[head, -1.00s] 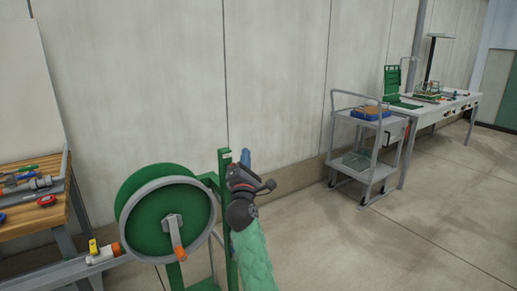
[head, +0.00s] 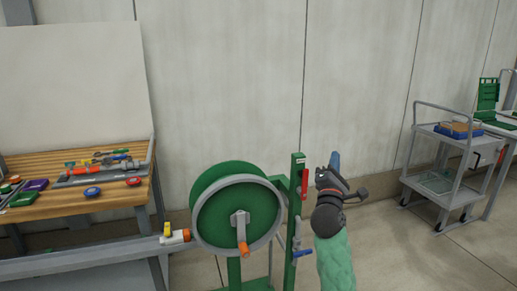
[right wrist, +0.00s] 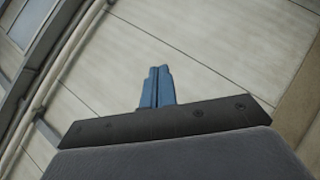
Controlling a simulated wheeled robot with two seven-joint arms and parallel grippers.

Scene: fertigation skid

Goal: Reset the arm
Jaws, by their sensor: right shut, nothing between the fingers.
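My right arm comes up from the bottom of the head view in a green sleeve. My right gripper (head: 335,160) points upward in front of the wall, just right of the green post of the hose reel. In the right wrist view its blue fingers (right wrist: 158,86) are together with nothing between them. My left gripper is in neither view.
A wooden bench (head: 112,197) with tools is at left. A grey cart (head: 405,180) stands at right. Open floor (head: 410,262) lies between reel and cart.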

